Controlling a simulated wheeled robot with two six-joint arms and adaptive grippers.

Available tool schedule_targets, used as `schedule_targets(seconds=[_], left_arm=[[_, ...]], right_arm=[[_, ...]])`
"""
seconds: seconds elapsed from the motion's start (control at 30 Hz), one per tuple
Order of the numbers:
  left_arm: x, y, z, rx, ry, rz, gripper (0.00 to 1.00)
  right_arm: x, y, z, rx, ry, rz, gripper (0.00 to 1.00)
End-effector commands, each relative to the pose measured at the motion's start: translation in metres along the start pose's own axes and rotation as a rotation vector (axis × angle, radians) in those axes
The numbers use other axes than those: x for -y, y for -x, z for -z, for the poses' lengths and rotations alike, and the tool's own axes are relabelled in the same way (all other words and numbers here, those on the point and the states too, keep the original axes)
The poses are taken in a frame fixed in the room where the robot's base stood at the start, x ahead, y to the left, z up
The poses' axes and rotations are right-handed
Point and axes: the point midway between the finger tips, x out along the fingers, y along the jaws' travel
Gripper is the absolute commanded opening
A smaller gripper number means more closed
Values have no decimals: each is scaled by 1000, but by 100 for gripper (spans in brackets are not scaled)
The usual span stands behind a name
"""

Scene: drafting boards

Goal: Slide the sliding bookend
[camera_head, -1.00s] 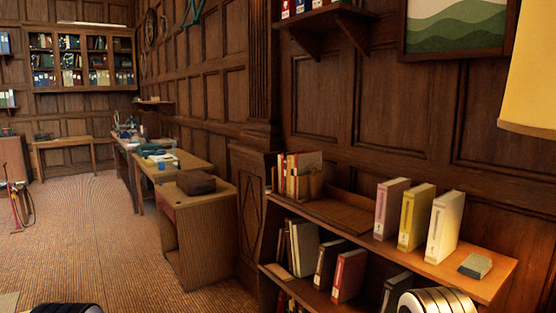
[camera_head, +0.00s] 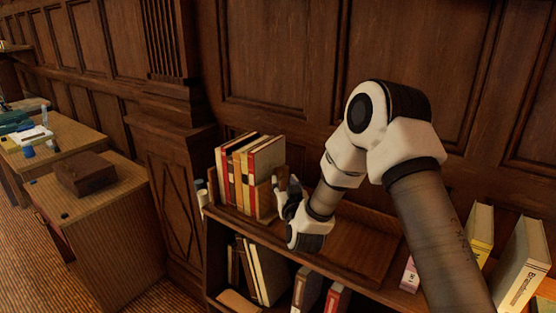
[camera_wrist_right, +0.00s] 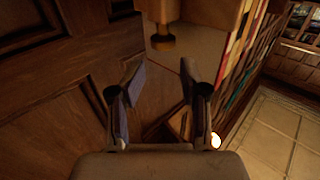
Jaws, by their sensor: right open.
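The sliding bookend (camera_head: 265,200) is a wooden end piece against the right side of a row of upright books (camera_head: 240,165) on the shelf top. My left gripper is out of view.
A bare wooden tray-like stretch (camera_head: 365,245) of the shelf top lies right of the bookend. A yellow binder (camera_head: 480,235) and a white binder (camera_head: 522,265) stand farther right. More books (camera_head: 265,270) fill the lower shelf. A panelled wall (camera_head: 270,60) rises close behind.

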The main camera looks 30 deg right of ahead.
Motion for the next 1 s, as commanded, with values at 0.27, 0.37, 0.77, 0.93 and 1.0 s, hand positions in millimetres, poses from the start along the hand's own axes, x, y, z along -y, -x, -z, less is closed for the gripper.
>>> schedule_targets(seconds=[0.27,0.37,0.77,0.93,1.0], left_arm=[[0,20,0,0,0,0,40],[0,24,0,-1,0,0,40],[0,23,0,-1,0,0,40],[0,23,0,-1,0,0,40],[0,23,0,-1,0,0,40]], right_arm=[[1,-51,0,4,3,2,44],[1,-64,-2,5,3,3,44],[2,-70,-4,7,2,4,8],[2,-70,-4,8,2,4,0],[2,-70,-4,8,2,4,0]])
